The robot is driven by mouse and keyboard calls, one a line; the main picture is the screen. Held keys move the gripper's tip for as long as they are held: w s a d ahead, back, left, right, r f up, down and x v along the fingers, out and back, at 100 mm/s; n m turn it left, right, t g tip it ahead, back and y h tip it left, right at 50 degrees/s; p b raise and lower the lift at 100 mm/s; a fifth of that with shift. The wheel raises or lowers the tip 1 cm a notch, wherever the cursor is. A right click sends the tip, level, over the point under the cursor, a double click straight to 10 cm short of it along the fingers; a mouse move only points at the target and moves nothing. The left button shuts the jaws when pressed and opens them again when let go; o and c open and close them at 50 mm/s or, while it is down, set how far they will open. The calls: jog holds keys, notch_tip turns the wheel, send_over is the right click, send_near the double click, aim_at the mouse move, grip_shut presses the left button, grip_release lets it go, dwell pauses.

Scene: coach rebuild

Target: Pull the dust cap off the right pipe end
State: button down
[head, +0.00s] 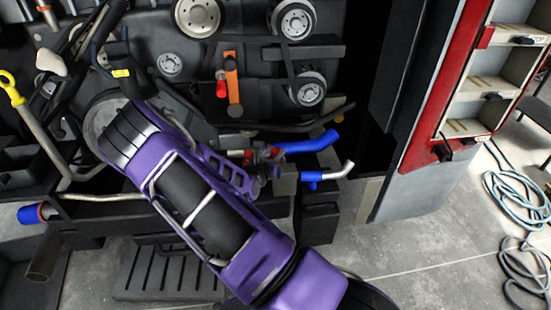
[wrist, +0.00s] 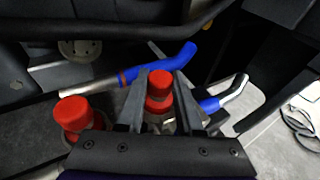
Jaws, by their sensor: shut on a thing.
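Two red dust caps show in the wrist view. The right red cap (wrist: 159,84) sits between the two grey fingers of my gripper (wrist: 160,78), which are shut on it. It stands upright over its pipe end, whose lower part is mostly hidden by the gripper. The left red cap (wrist: 73,112) stands apart, left of the fingers, on its own pipe end. In the head view, small bits of red cap (head: 275,152) show by my gripper (head: 262,170), beyond my purple arm.
A blue hose (wrist: 178,62) runs behind the held cap, and a blue hose with a silver end (wrist: 225,95) lies to the right. A dark bar (wrist: 110,24) crosses above. In the head view, a red-edged ladder-like panel (head: 470,85) stands at right, with bare floor (head: 430,240) below.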

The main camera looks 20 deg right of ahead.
jog(key=shift+r+p, duration=1.65)
jog(key=shift+r, duration=0.3)
